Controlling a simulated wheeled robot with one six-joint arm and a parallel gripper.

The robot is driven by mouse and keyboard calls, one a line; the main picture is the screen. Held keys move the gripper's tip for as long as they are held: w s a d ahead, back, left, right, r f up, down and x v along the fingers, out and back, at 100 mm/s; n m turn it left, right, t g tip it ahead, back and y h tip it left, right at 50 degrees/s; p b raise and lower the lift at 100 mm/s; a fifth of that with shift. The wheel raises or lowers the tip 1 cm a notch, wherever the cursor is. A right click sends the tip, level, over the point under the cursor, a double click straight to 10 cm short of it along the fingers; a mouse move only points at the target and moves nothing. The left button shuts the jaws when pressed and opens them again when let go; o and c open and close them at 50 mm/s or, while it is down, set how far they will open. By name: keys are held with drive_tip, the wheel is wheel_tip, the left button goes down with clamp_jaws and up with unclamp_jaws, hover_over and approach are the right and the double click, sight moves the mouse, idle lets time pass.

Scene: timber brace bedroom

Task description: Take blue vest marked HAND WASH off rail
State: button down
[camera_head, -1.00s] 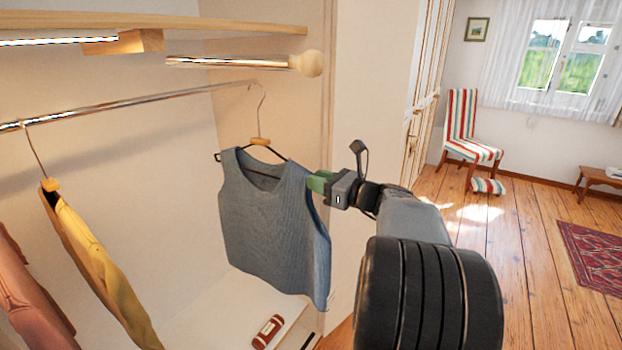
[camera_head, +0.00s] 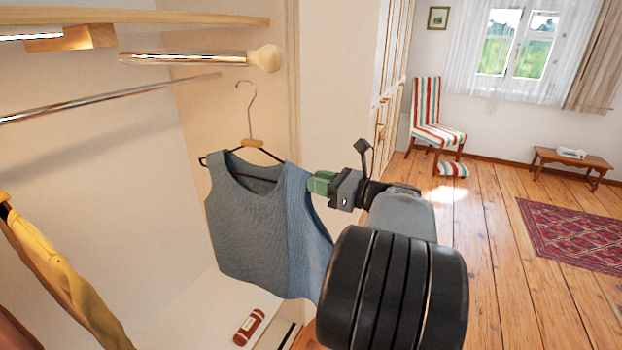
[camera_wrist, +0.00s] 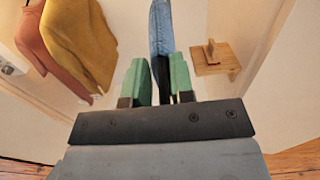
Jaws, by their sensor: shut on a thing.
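The blue-grey knitted vest (camera_head: 258,215) hangs on a black hanger with a wooden block and a wire hook (camera_head: 246,100). The hook's top is below and apart from the metal rail (camera_head: 110,100). My gripper (camera_head: 318,184) is shut on the vest's right shoulder edge beside the hanger's arm. In the wrist view the green fingertips (camera_wrist: 160,82) close on a dark piece, with the blue vest (camera_wrist: 161,30) seen edge-on beyond. No HAND WASH mark can be read.
A yellow garment (camera_head: 60,275) hangs at the left, with a reddish one (camera_head: 12,330) beside it. A shelf (camera_head: 150,17) and a round-ended rod (camera_head: 200,58) are above. A red roll (camera_head: 249,327) lies below. Open floor (camera_head: 490,250) stretches right.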

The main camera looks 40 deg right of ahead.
drive_tip(key=p+v, duration=0.1)
drive_tip(key=v, duration=0.5)
drive_tip(key=shift+s+d, duration=0.15)
drive_tip(key=shift+s, duration=0.2)
idle(0.3)
idle(0.3)
